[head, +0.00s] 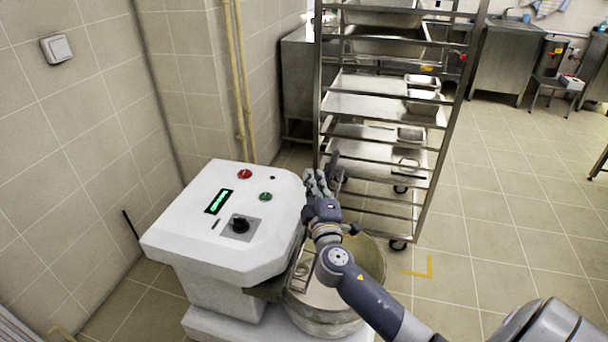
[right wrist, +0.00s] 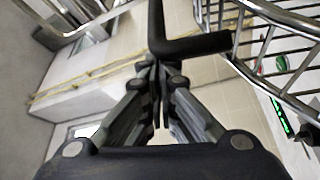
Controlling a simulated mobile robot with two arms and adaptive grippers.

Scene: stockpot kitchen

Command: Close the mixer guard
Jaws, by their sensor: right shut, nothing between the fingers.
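The white mixer (head: 215,205) has a control panel with red and green buttons and a small green display. Its steel bowl (head: 370,262) stands at its right, partly hidden by my right arm. Chrome wire bars, apparently the guard (right wrist: 285,62), show at the right in the right wrist view; in the head view I cannot make out the guard's position clearly. A dark bent bar (right wrist: 195,45) crosses just in front of my right gripper (right wrist: 158,85). That gripper, also in the head view (head: 318,182), is shut and empty. Contact with the bar is unclear. My left gripper is out of view.
A tall wheeled rack (head: 335,105) with trays stands close behind the bowl and my right gripper. Tiled wall and yellow pipes (head: 240,85) are at the left. Open tiled floor (head: 510,210) lies to the right.

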